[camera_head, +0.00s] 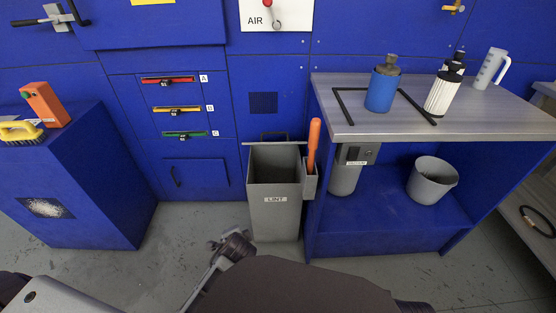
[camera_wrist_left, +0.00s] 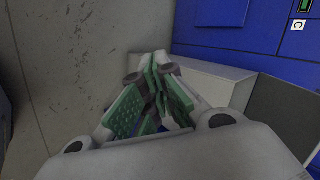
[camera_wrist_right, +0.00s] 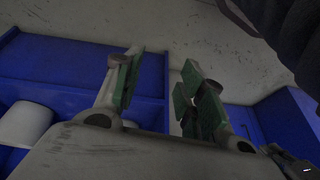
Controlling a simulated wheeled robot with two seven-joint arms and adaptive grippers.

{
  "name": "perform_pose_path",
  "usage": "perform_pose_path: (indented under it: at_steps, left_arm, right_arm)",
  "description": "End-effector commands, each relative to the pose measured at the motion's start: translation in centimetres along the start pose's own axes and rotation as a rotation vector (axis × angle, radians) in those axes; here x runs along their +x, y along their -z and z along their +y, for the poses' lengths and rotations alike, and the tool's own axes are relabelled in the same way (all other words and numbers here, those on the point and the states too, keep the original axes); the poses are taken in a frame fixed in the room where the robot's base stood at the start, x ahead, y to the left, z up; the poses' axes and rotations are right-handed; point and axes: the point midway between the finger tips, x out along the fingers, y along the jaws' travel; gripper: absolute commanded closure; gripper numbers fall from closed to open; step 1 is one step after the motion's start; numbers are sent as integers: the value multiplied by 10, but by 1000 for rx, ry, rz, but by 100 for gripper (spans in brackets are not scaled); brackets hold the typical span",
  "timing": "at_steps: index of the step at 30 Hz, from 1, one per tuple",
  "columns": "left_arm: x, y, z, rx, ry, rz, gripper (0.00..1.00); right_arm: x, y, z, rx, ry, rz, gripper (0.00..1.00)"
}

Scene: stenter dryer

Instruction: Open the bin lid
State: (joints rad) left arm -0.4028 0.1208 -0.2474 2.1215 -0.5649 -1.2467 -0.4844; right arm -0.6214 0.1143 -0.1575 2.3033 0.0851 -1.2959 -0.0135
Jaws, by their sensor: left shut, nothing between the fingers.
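The grey bin labelled LINT (camera_head: 275,217) stands on the floor in the head view. Its mouth looks open, with inner walls showing. Its lid (camera_head: 274,143) appears as a thin edge at the back of the mouth, seemingly raised, with a dark handle behind it. In the left wrist view my left gripper (camera_wrist_left: 155,70) is shut and empty, close to a grey box-like surface (camera_wrist_left: 200,85) that looks like the bin; contact cannot be told. In the right wrist view my right gripper (camera_wrist_right: 157,70) is open and empty, with its fingers apart.
An orange-handled tool (camera_head: 313,145) stands in a holder on the bin's right side. The workbench (camera_head: 460,118) with bottles is to the right, with a grey bucket (camera_head: 432,180) below. A blue cabinet (camera_head: 125,185) is at the left. Floor left of the bin is clear.

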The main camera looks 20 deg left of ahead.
Motion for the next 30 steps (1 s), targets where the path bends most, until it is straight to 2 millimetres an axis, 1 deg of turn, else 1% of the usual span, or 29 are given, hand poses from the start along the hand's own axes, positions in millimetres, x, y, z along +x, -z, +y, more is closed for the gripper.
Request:
perform_pose_path:
  at_steps: [1,8,14,18,24,30]
  left_arm:
    - [6,4,-7,53,45,-2,100]
    - [17,26,-41,333,252,-28,100]
    - [19,52,-67,594,428,-73,100]
    - [18,73,-82,784,550,-116,100]
    - [12,108,-98,1066,721,-197,100]
    - [4,148,-104,1356,888,-299,100]
  right_arm:
    - [4,-1,-1,1,5,8,60]
    - [14,-2,-9,7,34,51,60]
    - [24,-3,-16,15,60,87,60]
    - [30,-4,-21,22,78,111,60]
    - [39,-7,-29,35,105,143,60]
    - [48,-11,-37,51,130,172,60]
